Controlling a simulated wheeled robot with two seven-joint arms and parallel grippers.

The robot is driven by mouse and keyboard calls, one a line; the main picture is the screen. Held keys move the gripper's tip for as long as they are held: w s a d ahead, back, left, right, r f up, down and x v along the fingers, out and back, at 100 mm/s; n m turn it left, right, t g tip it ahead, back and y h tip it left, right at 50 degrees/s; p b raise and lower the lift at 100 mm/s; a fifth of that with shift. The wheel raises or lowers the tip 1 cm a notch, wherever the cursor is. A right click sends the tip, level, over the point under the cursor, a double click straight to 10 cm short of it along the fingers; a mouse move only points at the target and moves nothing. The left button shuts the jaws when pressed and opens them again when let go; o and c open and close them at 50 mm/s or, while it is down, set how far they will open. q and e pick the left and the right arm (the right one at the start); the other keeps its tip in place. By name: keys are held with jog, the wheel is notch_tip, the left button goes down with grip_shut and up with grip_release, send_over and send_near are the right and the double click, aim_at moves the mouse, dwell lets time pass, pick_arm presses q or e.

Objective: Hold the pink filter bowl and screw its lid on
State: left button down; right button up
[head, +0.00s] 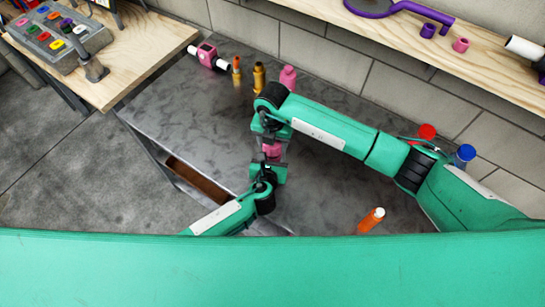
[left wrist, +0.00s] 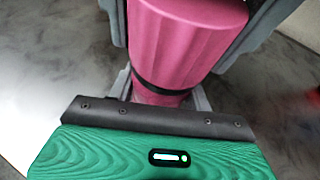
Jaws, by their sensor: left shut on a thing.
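The pink filter bowl (head: 271,150) is upright between my two grippers above the grey table. It fills the upper middle of the left wrist view (left wrist: 185,40), with a dark band around its far part. My left gripper (head: 270,165) is shut on it from the front. My right gripper (head: 268,132) is at the upper part of the pink piece; its fingers are largely hidden by my arm, so whether they grip is unclear. Pink also shows beyond the dark band, but I cannot tell whether this is the lid.
An orange bottle with a white cap (head: 371,220) stands front right. A wooden shelf (head: 480,75) runs behind.

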jog(key=o, duration=0.4)
jog(key=shift+r, duration=2.25)
jog(key=shift+c, duration=0.3)
jog(key=n, duration=0.1)
jog(key=r+n, duration=0.1)
jog(key=n, duration=0.2)
jog(key=shift+r+n, duration=0.3)
jog(key=n, duration=0.2)
jog(key=r+n, duration=0.2)
jog(key=n, duration=0.1)
jog(key=shift+n, duration=0.3)
jog(key=shift+f, duration=0.1)
